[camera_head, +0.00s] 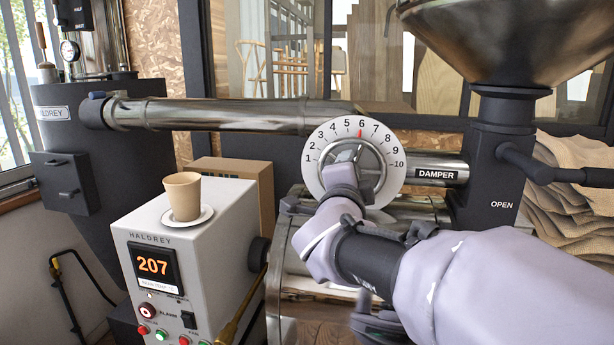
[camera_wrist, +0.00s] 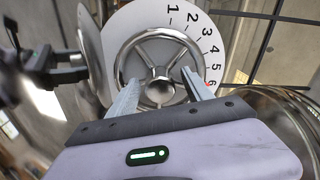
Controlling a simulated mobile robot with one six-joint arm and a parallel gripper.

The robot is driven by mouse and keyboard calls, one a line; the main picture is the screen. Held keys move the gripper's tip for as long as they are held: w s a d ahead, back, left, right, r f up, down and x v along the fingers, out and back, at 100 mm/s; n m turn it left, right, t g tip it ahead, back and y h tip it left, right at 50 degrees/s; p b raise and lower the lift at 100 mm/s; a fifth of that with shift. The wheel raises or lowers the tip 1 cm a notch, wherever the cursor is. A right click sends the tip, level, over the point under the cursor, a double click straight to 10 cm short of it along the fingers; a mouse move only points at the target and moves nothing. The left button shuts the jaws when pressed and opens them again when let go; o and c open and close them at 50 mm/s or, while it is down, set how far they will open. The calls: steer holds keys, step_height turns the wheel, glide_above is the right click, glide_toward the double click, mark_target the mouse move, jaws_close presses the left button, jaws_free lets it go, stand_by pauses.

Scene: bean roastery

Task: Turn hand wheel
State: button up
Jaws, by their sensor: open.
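The hand wheel (camera_wrist: 186,49) is a metal ring with spokes and a round hub, in front of a white numbered dial (camera_head: 313,165). In the head view the dial reads from 1 to 10, with a red mark by the 6 at the top. My gripper (camera_head: 347,168) is in front of the wheel and hides part of it and the dial's lower part. In the wrist view my gripper (camera_wrist: 160,88) is open, with one finger on each side of the hub. Whether the fingers touch the wheel, I cannot tell.
A metal pipe (camera_head: 230,115) runs left of the dial, and a pipe labelled DAMPER (camera_head: 436,174) runs right. A grey control box (camera_head: 215,262) reads 207 and carries a paper cup (camera_head: 183,195) on a saucer (camera_head: 206,215). Sacks (camera_head: 570,200) lie at the right.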

steer(key=p+v, duration=0.2)
steer(key=v, duration=1.5)
steer(key=shift+s, duration=0.2)
steer(key=s+a+f+n+g+y+b, duration=0.1)
steer(key=s+a+f+n+g+y, duration=0.15)
steer(key=f+n+y, duration=0.3)
steer(key=s+a+f+n+g+y+b, duration=0.1)
steer(key=s+a+f+n+g+y, duration=0.2)
steer(key=f+n, duration=0.35)
steer(key=s+d+f+n+g, duration=0.2)
steer(key=s+d+f+g, duration=0.4)
steer(key=s+f, duration=0.4)
steer(key=shift+s+d+f+h, duration=0.4)
steer(key=shift+s+d+h, duration=0.1)
steer(key=shift+s, duration=0.25)
